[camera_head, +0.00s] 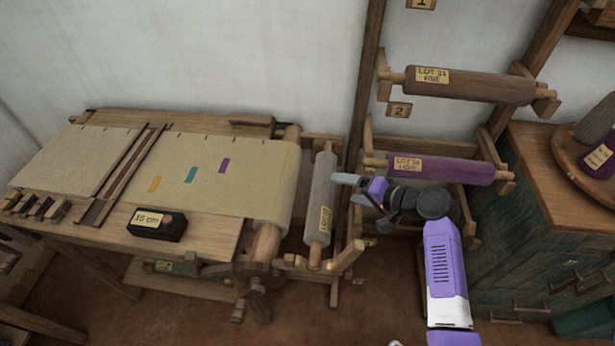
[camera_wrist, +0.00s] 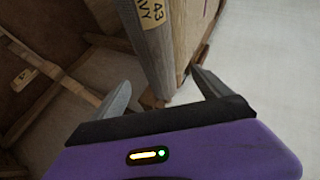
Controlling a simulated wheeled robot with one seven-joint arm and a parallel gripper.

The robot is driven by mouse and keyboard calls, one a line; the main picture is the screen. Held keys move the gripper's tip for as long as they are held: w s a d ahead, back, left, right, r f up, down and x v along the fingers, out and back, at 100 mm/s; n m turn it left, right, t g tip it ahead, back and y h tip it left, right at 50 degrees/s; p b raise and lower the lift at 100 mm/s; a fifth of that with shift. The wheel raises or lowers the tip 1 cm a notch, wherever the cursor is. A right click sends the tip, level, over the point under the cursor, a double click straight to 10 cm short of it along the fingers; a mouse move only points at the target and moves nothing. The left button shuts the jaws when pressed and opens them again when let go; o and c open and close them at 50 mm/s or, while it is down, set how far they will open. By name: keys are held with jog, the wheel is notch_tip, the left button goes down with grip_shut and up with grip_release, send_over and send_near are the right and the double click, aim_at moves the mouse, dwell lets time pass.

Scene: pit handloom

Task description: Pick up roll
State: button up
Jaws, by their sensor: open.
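A grey roll (camera_head: 320,197) with a tan label rests on wooden supports at the right end of the loom. It also shows in the wrist view (camera_wrist: 153,52), where its label reads "43" and an ending "VY". My gripper (camera_head: 350,189) is open just right of this roll in the head view. In the wrist view the roll lies between and beyond the open fingers (camera_wrist: 160,80), and I see no contact. A brown roll (camera_head: 470,85) labelled "LOT 31 FINE" lies on the upper wall rack. A purple roll (camera_head: 455,170) lies on the rack below, behind my gripper.
The loom (camera_head: 215,175) with its cream cloth stands on the left, with a black block (camera_head: 157,224) marked "15 cm" on it. A wooden post (camera_head: 362,90) rises close behind my gripper. A green cabinet (camera_head: 540,240) carries a round tray (camera_head: 565,160) at right.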

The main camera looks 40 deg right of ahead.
aim_at(324, 195)
jog(key=a+y, duration=0.1)
jog(key=a+f, duration=0.1)
jog(key=a, duration=0.1)
jog(key=shift+g+y, duration=0.3)
jog(key=shift+y, duration=0.1)
jog(key=shift+d+f+p+x, duration=0.2)
jog(key=shift+p+x, duration=0.1)
jog(key=shift+x, duration=1.6)
jog(key=shift+d+f+p+x, duration=0.15)
jog(key=shift+p+x, duration=0.15)
jog(key=shift+x, duration=1.6)
jog(key=shift+s+r, duration=0.1)
jog(key=shift+s, duration=0.05)
grip_shut()
jog(key=shift+r, duration=0.1)
